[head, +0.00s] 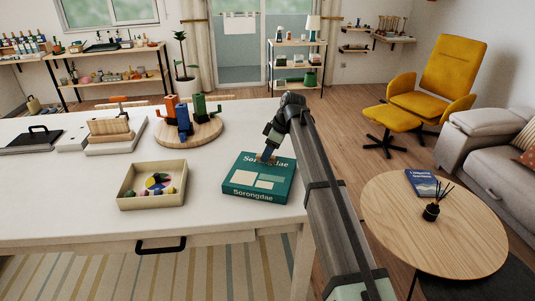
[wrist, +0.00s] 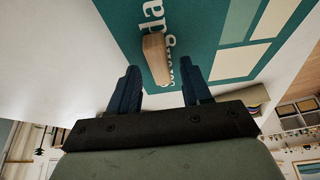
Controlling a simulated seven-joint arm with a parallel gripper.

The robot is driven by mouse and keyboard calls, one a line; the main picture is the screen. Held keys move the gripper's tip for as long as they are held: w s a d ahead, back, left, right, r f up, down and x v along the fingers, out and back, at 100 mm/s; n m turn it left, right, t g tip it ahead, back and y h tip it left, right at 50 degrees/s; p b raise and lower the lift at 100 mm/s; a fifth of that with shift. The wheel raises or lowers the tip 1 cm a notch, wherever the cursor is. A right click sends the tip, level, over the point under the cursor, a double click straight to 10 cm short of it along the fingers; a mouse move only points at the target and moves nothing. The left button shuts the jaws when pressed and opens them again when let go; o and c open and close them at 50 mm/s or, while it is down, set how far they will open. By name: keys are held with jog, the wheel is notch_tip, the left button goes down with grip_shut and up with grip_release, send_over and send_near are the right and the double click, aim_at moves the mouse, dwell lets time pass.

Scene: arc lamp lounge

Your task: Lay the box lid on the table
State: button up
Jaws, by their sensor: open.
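The box lid (head: 258,177) is teal with white print and pale rectangles. It lies flat on the white table (head: 215,221) near its right end, and it also shows in the wrist view (wrist: 207,38). A small wooden handle (wrist: 156,58) stands up from the lid. My gripper (head: 268,158) is right at the handle in the head view. In the wrist view its two dark blue fingers (wrist: 162,88) are spread apart, with the handle just ahead of and between their tips. The gripper is open and holds nothing. Whether anything lies under the lid is hidden.
An open cream box (head: 128,201) with colourful pieces stands left of the lid. Behind it is a round wooden board (head: 205,133) with coloured figures. A wooden block piece (head: 110,129) and a dark tray (head: 30,138) stand further left. The front table strip is clear.

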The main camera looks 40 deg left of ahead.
jog(key=v, duration=1.1)
jog(key=shift+d, duration=0.15)
